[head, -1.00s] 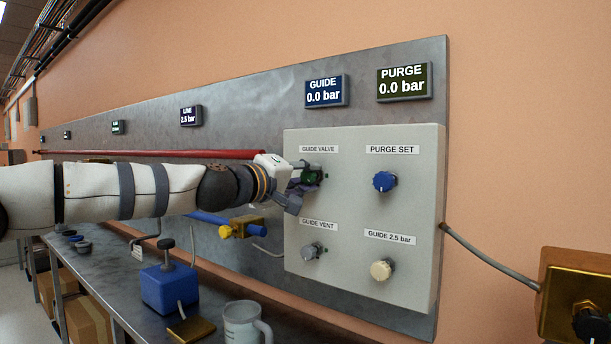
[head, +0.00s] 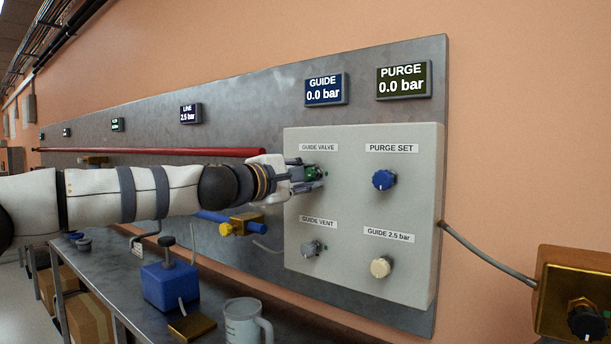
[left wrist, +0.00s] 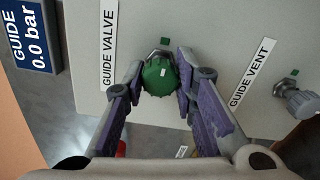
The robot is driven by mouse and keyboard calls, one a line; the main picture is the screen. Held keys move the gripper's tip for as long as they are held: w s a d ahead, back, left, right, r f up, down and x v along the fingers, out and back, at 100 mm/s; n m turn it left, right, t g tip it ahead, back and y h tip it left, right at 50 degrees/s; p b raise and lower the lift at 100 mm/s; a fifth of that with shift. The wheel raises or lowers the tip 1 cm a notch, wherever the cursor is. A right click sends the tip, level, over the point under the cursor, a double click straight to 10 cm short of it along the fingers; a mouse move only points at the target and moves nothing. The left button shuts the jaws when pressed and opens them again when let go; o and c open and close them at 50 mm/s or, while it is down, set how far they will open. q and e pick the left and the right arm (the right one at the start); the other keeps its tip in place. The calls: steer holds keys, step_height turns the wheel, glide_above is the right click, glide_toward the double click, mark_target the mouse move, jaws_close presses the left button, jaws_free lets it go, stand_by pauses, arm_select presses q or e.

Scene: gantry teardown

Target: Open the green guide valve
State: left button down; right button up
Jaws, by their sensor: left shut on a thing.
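The green guide valve knob (head: 313,173) sits under the GUIDE VALVE label on the pale control box (head: 345,230). In the left wrist view the knob (left wrist: 159,76) has a white mark on its face. My left gripper (head: 308,176) reaches it from the left, and its purple-padded fingers (left wrist: 160,84) are shut on the knob, one on each side. In the head view the fingers partly hide the knob. The GUIDE display (head: 325,90) reads 0.0 bar. My right gripper is not in view.
The blue PURGE SET knob (head: 384,180), grey GUIDE VENT knob (head: 311,248) and cream GUIDE 2.5 bar knob (head: 381,267) share the box. A blue block (head: 169,286) and a mug (head: 246,323) stand on the bench below. The PURGE display (head: 403,82) reads 0.0 bar.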

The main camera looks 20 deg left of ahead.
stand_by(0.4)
arm_select(q)
steer(key=c, duration=1.3)
jaws_free()
steer(key=shift+s, duration=0.1)
steer(key=v, duration=1.1)
steer(key=shift+s, duration=0.4)
steer(key=shift+a, duration=0.1)
